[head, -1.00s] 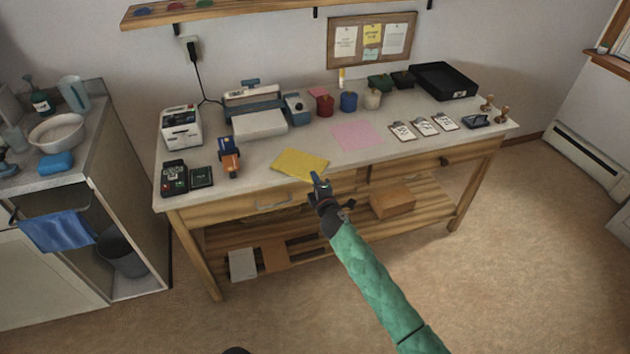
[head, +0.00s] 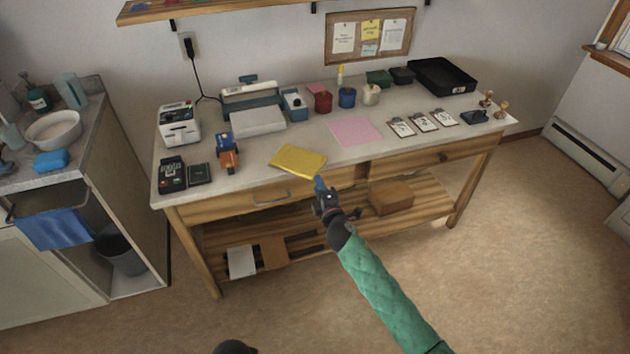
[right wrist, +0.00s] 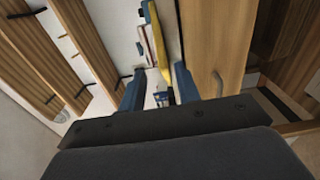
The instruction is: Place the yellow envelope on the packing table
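The yellow envelope (head: 298,161) lies flat on the packing table (head: 250,189), close to its front edge. My right gripper (head: 320,183) is just in front of that edge, below and right of the envelope, and apart from it. In the right wrist view, its two blue fingers (right wrist: 158,88) stand apart with nothing held between them. The envelope shows there as a thin yellow strip (right wrist: 158,40) beyond the fingertips. My left gripper is not in view.
A pink sheet (head: 355,131) lies right of the envelope, and an orange and blue tape dispenser (head: 227,155) stands to its left. Clipboards (head: 423,122) and a black tray (head: 443,76) are on the right side. A drawer front (head: 270,200) is under the table's front edge.

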